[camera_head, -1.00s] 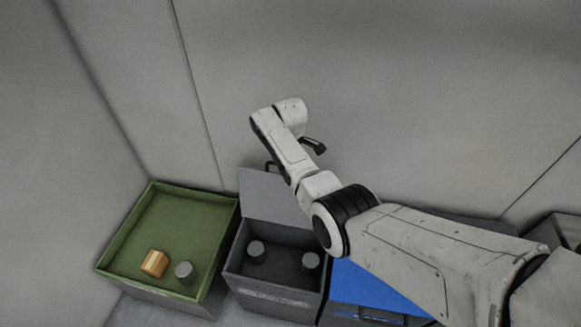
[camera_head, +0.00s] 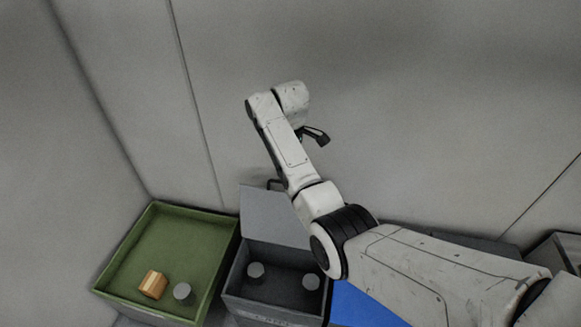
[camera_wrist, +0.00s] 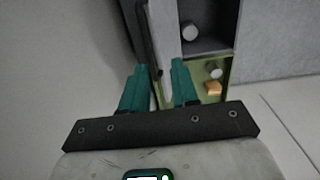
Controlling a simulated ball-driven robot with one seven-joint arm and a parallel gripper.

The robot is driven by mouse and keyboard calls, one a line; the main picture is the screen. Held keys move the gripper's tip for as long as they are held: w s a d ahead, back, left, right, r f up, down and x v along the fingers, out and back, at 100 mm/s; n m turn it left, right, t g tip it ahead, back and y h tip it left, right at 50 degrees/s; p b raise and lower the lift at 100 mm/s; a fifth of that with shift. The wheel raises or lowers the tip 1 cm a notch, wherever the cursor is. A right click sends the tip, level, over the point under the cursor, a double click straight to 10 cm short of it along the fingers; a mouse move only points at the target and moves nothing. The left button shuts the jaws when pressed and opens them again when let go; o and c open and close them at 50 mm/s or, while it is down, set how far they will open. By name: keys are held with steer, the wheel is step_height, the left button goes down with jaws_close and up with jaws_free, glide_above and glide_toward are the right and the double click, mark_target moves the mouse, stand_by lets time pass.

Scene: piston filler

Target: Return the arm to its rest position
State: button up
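My arm (camera_head: 285,145) reaches up and left in front of the grey wall, above the row of bins. My gripper (camera_wrist: 160,70) shows in the wrist view as two teal fingers with a clear gap between them. It is open, and nothing is held between the fingers. Behind the fingers lie a light strip and a dark edge. In the head view the fingers cannot be made out; only a dark part shows at the arm's end. The bins lie below the arm and apart from it.
A green tray (camera_head: 195,232) at left holds an orange-brown block (camera_head: 153,284) and a grey cylinder (camera_head: 183,292). The dark grey bin (camera_head: 262,307) beside it has a raised lid (camera_head: 272,216) and two grey cylinders inside. A blue surface (camera_head: 360,306) is partly hidden under my arm. Walls stand behind and left.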

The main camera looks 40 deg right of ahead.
stand_by(0.4)
steer(key=s+a+f+m, duration=0.2)
steer(key=s+a+f, duration=0.3)
steer(key=s, duration=0.4)
steer(key=s+a+f+m, duration=0.2)
steer(key=s+a+f, duration=0.2)
steer(key=s+f, duration=0.4)
steer(key=s+a+r+m, duration=0.1)
steer(key=s+a, duration=0.1)
steer(key=s, duration=0.8)
steer(key=s+a+r+m, duration=0.2)
steer(key=s, duration=0.8)
steer(key=shift+s+a+m+t, duration=0.25)
steer(key=shift+a+m+t, duration=0.05)
steer(key=shift+a+t, duration=0.1)
